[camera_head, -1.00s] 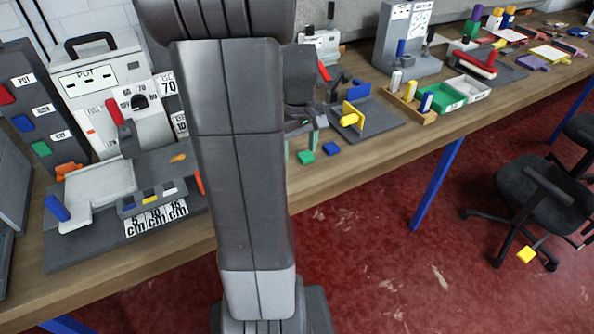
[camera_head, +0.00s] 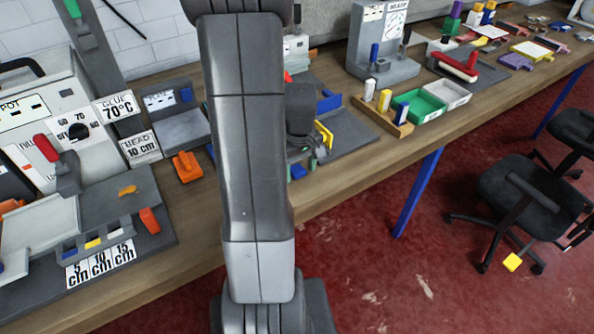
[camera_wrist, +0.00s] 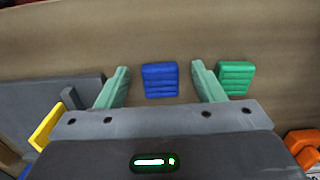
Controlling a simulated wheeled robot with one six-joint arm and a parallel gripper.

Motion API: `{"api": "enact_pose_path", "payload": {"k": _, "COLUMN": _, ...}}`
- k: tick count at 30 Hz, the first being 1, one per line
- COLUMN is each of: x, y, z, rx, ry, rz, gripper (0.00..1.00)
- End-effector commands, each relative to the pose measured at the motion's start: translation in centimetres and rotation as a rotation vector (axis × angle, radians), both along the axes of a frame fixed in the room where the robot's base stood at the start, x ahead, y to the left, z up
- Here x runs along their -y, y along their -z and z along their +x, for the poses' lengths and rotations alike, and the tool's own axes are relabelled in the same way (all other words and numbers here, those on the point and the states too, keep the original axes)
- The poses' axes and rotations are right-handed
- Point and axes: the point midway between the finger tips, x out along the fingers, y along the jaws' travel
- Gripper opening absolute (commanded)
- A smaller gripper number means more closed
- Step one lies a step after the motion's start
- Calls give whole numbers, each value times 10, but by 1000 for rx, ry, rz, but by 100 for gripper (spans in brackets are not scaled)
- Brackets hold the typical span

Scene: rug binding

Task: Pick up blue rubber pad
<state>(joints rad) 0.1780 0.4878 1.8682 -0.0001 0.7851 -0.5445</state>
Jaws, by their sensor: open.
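The blue rubber pad (camera_wrist: 160,79) is a small ribbed block lying flat on the wooden bench. In the wrist view it lies between the two pale green fingers of my gripper (camera_wrist: 160,70), with a gap on each side. The fingers are open and hold nothing. In the head view only a small part of the blue pad (camera_head: 298,172) shows, below my gripper (camera_head: 308,157); my arm hides much around it. I cannot tell the finger height above the bench.
A green ribbed pad (camera_wrist: 236,77) lies just right of the right finger in the wrist view. A grey fixture with a yellow plate (camera_wrist: 45,126) is at left. An orange object (camera_wrist: 304,148) is at lower right. Bare bench (camera_wrist: 160,40) lies beyond the pads.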

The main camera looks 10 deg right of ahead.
Motion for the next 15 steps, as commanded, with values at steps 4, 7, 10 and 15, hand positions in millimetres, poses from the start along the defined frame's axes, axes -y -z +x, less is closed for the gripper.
{"api": "enact_pose_path", "payload": {"k": 4, "x": 0, "y": 0, "z": 0, "rx": 0, "ry": 0, "rz": 0, "gripper": 50}}
{"api": "enact_pose_path", "payload": {"k": 7, "x": 0, "y": 0, "z": 0, "rx": 0, "ry": 0, "rz": 0, "gripper": 30}}
{"api": "enact_pose_path", "payload": {"k": 10, "x": 0, "y": 0, "z": 0, "rx": 0, "ry": 0, "rz": 0, "gripper": 14}}
{"api": "enact_pose_path", "payload": {"k": 15, "x": 0, "y": -1, "z": 0, "rx": 0, "ry": 0, "rz": 0, "gripper": 14}}
